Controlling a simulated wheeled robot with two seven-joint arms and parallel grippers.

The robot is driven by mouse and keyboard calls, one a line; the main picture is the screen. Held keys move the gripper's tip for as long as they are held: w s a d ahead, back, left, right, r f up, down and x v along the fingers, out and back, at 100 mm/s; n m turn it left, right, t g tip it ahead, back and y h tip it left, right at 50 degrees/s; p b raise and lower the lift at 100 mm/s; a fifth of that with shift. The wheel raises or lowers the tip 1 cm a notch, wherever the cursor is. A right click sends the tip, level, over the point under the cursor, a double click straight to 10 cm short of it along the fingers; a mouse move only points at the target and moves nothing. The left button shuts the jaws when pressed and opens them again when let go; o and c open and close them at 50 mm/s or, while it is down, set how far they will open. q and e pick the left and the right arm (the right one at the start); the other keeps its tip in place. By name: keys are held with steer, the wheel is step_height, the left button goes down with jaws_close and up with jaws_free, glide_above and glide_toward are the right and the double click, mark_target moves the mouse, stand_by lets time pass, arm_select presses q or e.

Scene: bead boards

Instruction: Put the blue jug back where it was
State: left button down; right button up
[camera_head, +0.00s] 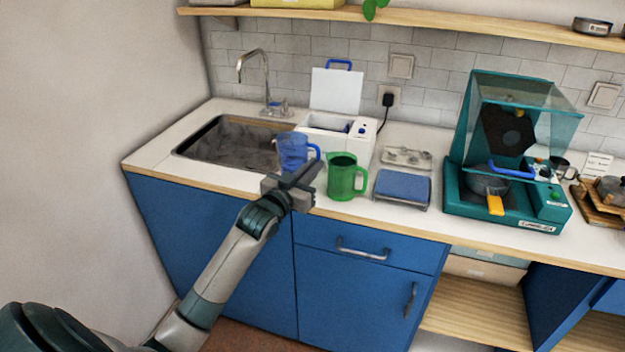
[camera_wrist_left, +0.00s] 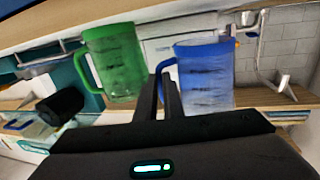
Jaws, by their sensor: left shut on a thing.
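The blue jug (camera_head: 291,150) is see-through and upright, at the sink's right front corner in the head view. The fingers partly hide the handle. I cannot tell whether the jug's base touches the counter. The green jug (camera_head: 342,180) stands upright just right of my gripper, and also shows in the left wrist view (camera_wrist_left: 120,66). My right gripper is out of view.
The sink (camera_head: 222,146) with a tap (camera_head: 264,75) lies left. A white machine (camera_head: 338,130) with its lid raised stands behind the jugs. A blue pad on a stand (camera_head: 402,188) and a teal hooded cooker (camera_head: 455,195) stand right. The counter's front left is bare.

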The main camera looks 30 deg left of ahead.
arm_select(q)
step_height(320, 180, down, 2)
steer(key=shift+f, duration=0.85)
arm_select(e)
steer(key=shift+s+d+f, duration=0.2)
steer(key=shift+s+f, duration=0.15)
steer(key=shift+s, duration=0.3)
arm_select(q)
steer(key=shift+f, duration=0.2)
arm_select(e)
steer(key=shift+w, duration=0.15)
arm_select(q)
steer(key=c, duration=2.2)
jaws_free()
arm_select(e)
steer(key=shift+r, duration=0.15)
arm_select(q)
steer(key=shift+r, duration=0.15)
